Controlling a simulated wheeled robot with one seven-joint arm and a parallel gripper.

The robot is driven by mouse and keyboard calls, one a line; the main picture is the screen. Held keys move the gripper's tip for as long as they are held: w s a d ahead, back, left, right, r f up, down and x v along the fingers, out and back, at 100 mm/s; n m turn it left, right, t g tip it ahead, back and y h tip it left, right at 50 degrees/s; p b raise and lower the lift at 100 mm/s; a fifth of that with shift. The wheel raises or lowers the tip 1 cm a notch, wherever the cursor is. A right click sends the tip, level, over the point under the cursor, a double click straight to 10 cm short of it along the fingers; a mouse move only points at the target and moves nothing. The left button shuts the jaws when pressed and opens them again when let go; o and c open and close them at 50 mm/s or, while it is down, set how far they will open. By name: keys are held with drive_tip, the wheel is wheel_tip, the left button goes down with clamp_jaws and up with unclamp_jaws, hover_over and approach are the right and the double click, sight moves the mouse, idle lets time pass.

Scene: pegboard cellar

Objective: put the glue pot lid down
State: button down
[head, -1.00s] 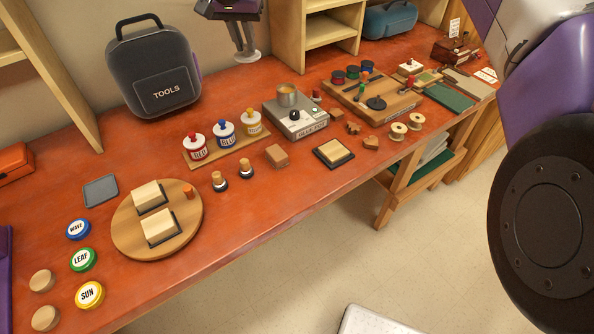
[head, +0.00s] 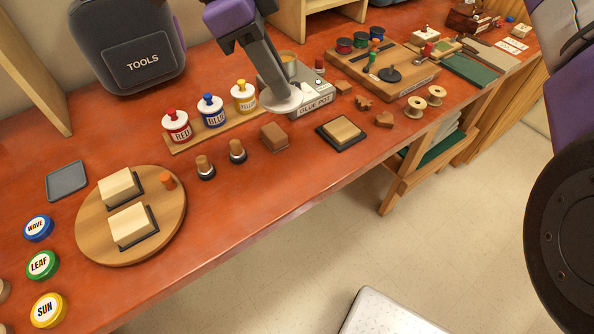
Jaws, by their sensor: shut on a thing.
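My gripper (head: 274,82) is shut on the glue pot lid (head: 284,101), a pale round disc. It holds the lid in front of the glue pot (head: 289,68), a metal cup on a grey base labelled GLUE POT (head: 314,102). The fingers hide part of the cup and base. The lid overlaps the base's left front corner in the picture; I cannot tell its height above the table or whether it touches anything.
Red, blue and yellow paint pots stand on a wooden strip (head: 190,139) to the left. A brown block (head: 273,137) and a stamp pad (head: 341,132) lie in front. Wooden pieces and spools (head: 415,107) lie right. The red bench (head: 262,190) is clear along its front edge.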

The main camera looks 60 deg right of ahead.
drive_tip(key=shift+s+d+r+m+y, duration=0.15)
drive_tip(key=shift+s+m+y, duration=0.3)
drive_tip(key=shift+m, duration=0.55)
drive_tip(key=shift+s+m, duration=0.1)
drive_tip(key=shift+m, duration=0.2)
drive_tip(key=shift+f, duration=0.45)
wheel_tip(320, 180, down, 19)
drive_tip(key=shift+f+p, duration=0.1)
drive_tip(key=shift+p, duration=0.4)
drive_tip(key=shift+f, duration=0.1)
drive_tip(key=c, duration=1.8)
unclamp_jaws()
drive_tip(key=o, duration=0.4)
drive_tip(key=shift+o, duration=0.2)
